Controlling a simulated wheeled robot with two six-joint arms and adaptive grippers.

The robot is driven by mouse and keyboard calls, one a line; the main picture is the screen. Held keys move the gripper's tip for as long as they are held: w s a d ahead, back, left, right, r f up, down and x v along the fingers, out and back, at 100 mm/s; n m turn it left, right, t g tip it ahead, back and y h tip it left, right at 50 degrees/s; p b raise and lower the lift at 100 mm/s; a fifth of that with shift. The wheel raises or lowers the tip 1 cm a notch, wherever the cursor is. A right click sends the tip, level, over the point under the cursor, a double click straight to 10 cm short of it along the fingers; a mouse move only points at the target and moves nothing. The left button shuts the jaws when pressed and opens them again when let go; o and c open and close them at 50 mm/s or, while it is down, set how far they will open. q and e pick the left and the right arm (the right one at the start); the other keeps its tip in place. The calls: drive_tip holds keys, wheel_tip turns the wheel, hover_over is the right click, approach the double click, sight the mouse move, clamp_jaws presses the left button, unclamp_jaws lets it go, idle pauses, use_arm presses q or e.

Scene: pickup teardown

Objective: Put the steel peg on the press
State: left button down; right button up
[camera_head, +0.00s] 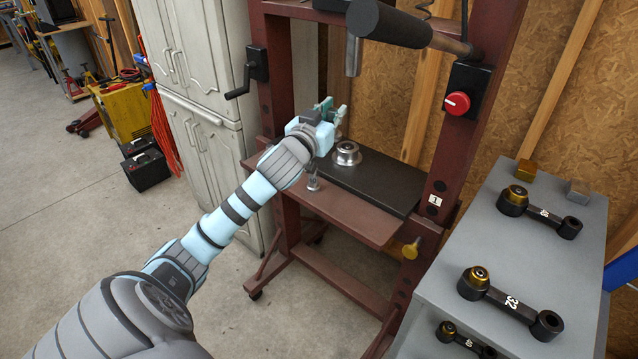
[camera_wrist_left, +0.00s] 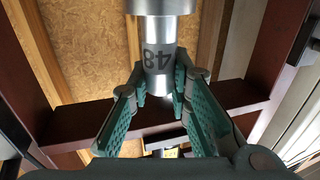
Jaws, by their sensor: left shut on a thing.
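My left gripper (camera_head: 334,108) is shut on the steel peg, above the press (camera_head: 452,150) bed. In the head view, the peg is mostly hidden by my gripper. A flanged steel ring (camera_head: 346,153) sits on the black plate (camera_head: 375,182) below and beside my gripper. My right gripper is not in view.
The grey press ram (camera_head: 353,55) hangs above the plate. A small metal post (camera_head: 313,178) stands at the plate's left. The red frame posts flank the bed. A grey cabinet (camera_head: 510,250) at right carries several black links. The plate's right part is bare.

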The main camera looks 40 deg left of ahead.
use_arm(q)
wheel_tip(320, 180, down, 19)
drive_tip(key=b, duration=0.6)
drive_tip(key=shift+d, duration=0.15)
drive_tip(key=shift+r, duration=0.1)
drive_tip(key=c, duration=1.5)
unclamp_jaws()
